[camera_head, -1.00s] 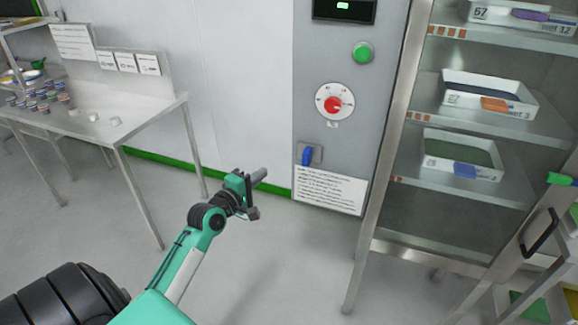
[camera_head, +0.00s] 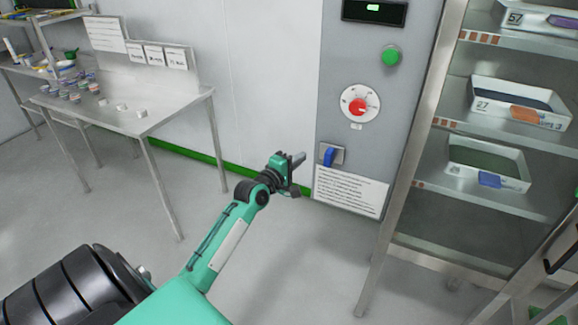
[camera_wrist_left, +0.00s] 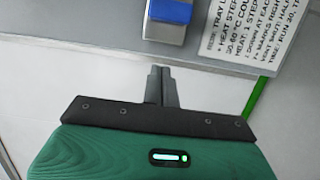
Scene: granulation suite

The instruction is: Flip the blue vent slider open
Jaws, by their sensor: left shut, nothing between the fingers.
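The blue vent slider (camera_head: 328,157) sits on a small metal plate (camera_head: 339,155) low on the grey control panel, above a printed notice. In the left wrist view the blue slider (camera_wrist_left: 170,11) shows at the top edge, partly cut off, on its plate (camera_wrist_left: 165,33). My left gripper (camera_head: 300,158) is shut and empty, just left of the slider in the head view and pointing toward the panel. In the left wrist view its fingertips (camera_wrist_left: 161,70) are together below the slider, with a gap between them. My right gripper is not in view.
Above the slider are a red dial (camera_head: 358,106), a green button (camera_head: 391,56) and a dark display (camera_head: 374,11). A cabinet with trays on shelves (camera_head: 480,180) stands right of the panel. A steel table (camera_head: 170,112) with small containers is at left.

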